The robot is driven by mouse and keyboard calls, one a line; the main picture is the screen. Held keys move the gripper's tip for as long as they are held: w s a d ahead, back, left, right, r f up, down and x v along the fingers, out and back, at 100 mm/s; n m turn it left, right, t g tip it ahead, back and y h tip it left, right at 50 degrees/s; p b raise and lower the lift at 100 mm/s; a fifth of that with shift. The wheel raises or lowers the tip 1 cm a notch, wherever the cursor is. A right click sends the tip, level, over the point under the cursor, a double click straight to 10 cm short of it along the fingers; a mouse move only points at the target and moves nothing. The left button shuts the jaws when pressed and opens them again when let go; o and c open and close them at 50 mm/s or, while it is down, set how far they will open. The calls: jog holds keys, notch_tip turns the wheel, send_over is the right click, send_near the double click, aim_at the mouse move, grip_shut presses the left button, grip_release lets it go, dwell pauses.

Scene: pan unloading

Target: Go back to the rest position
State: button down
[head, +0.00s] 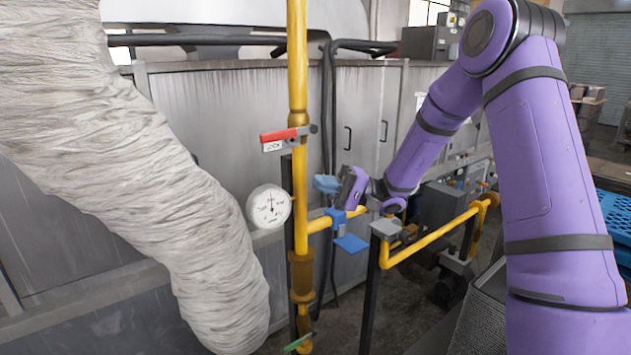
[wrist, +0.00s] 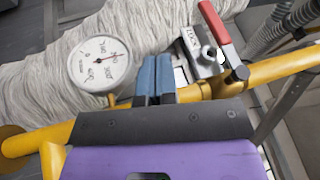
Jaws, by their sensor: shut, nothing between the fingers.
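My gripper (head: 320,184) is at the middle of the head view, at the end of my purple arm, beside the upright yellow pipe (head: 298,90). Its blue fingers point left, toward the pipe. In the wrist view the two blue fingers (wrist: 155,62) lie side by side, shut, with nothing visible between them. I cannot tell whether the fingertips touch the pipe.
A white round gauge (head: 268,207) and a red valve handle (head: 280,135) are on the pipe close to my fingers. A blue plate (head: 350,243) is just below. A thick pale wrapped duct (head: 150,160) fills the left. Grey cabinets (head: 220,110) stand behind.

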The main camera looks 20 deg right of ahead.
dwell(0.4)
jog(key=s+a+r+n+g+h, duration=0.1)
jog(key=s+a+r+g+h, duration=0.1)
jog(key=s+h, duration=0.45)
jog(key=s+a+r+n+g+h, duration=0.1)
jog(key=s+a+r+g+h, duration=0.2)
jog(key=s, duration=0.7)
jog(key=s+d+r+m+t+h, duration=0.2)
jog(key=s+d+r+t+h, duration=0.2)
jog(key=s+d+t+h, duration=0.4)
jog(key=s+d+h, duration=0.4)
jog(key=s, duration=0.3)
jog(key=shift+s+t, duration=0.2)
jog(key=shift+t, duration=0.1)
